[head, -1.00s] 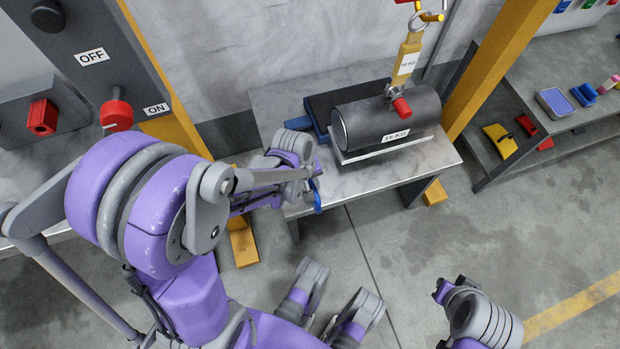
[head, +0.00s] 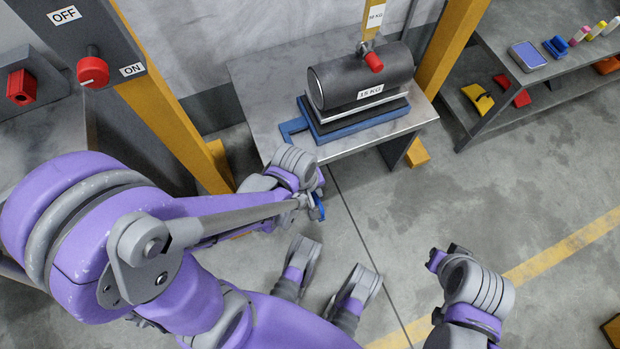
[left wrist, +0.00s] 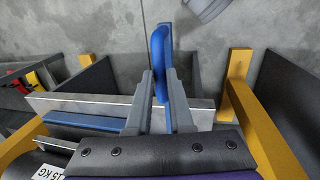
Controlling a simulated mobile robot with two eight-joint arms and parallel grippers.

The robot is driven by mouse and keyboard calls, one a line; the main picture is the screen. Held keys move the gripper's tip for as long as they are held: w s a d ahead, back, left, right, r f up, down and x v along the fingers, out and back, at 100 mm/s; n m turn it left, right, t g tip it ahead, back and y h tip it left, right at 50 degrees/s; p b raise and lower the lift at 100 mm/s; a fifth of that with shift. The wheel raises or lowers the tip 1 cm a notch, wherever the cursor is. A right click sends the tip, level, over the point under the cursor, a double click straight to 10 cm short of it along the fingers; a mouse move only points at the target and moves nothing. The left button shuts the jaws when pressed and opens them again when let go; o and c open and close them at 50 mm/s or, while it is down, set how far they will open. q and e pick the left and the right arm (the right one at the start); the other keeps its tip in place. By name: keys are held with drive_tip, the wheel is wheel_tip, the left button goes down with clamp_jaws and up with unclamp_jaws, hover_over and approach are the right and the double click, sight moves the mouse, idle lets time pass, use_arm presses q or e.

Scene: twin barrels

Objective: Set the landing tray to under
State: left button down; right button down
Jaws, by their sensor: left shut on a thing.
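The landing tray (head: 370,128) is blue with a dark pad on top. In the head view it lies on the grey bench below the dark barrel (head: 337,82) marked 15 KG. A pale plate is between barrel and pad; I cannot tell whether it touches the pad. A blue bracket (head: 289,130) sticks out at the tray's left. My left gripper (head: 312,202) is in front of the bench, shut on a blue handle (left wrist: 158,62), seen between its fingers in the left wrist view. The handle's link to the tray is hidden. My right gripper (head: 447,258) is over the floor, its jaws unclear.
A red switch knob (head: 93,71) is at the left panel near ON. Yellow posts (head: 455,40) flank the bench. A side shelf (head: 500,60) holds small coloured items.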

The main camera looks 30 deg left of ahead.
use_arm(q)
drive_tip(key=shift+s+d, duration=0.15)
drive_tip(key=shift+s, duration=0.05)
drive_tip(key=c, duration=0.8)
unclamp_jaws()
drive_tip(key=shift+d, duration=0.1)
drive_tip(key=shift+r, duration=0.25)
drive_tip(key=r+p, duration=0.1)
drive_tip(key=r, duration=0.2)
drive_tip(key=s+a+r+p, duration=0.1)
drive_tip(key=r+p, duration=0.1)
drive_tip(key=r, duration=0.1)
drive_tip(key=r+p, duration=0.2)
drive_tip(key=r, duration=0.2)
drive_tip(key=shift+s+a, duration=0.25)
drive_tip(key=shift+s, duration=0.05)
drive_tip(key=shift+r, duration=0.1)
